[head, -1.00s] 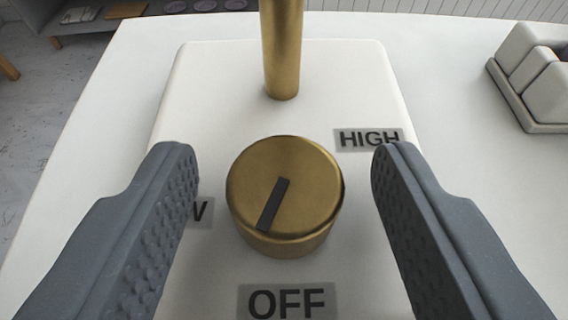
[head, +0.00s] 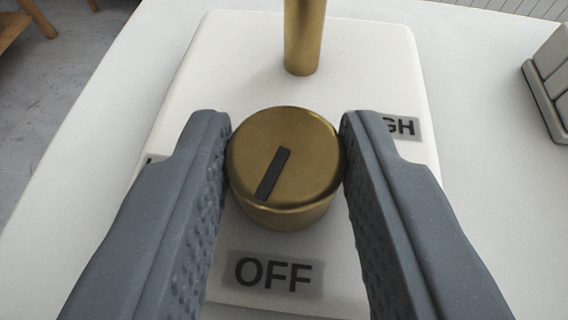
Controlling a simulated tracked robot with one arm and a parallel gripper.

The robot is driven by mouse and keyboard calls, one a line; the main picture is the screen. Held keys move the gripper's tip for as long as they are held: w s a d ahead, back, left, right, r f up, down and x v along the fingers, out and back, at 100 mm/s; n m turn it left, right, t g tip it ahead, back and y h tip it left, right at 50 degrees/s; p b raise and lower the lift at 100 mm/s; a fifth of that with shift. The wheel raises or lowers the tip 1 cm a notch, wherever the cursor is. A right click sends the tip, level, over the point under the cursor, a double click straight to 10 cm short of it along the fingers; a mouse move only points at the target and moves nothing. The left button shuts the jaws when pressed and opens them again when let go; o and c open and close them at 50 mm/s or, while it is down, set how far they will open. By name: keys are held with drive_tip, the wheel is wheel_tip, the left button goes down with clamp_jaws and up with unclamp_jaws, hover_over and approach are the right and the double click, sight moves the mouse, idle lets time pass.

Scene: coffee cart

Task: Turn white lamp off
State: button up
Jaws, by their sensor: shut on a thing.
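The white lamp's base (head: 365,65) stands on the white table, with a brass stem (head: 304,38) rising from its back part. A round brass knob (head: 310,150) sits on the base, in the middle of the view. Its dark pointer bar slants, with the lower end toward the lower left. The OFF label (head: 273,274) is in full view below the knob. The HIGH label (head: 404,127) at the right and another label at the left are mostly hidden by my fingers. My gripper (head: 286,160) is shut on the knob, one finger touching each side.
The table's left edge drops to a grey floor, where a wooden leg (head: 38,18) shows.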

drive_tip(key=shift+d+r+n+y+p, duration=0.15)
drive_tip(key=shift+n+y+p, duration=0.45)
drive_tip(key=shift+p, duration=0.6)
drive_tip(key=shift+d+r+n+y+p, duration=0.15)
drive_tip(key=shift+n+y+p, duration=0.45)
drive_tip(key=shift+p, duration=0.55)
drive_tip(key=shift+f+n+y+p, duration=0.15)
drive_tip(key=shift+n+y+p, duration=0.25)
drive_tip(key=shift+y+p, duration=0.4)
drive_tip(key=shift+f, duration=0.1)
drive_tip(key=o, duration=1)
drive_tip(key=shift+s, duration=0.1)
drive_tip(key=v, duration=1.3)
drive_tip(key=shift+s, duration=0.2)
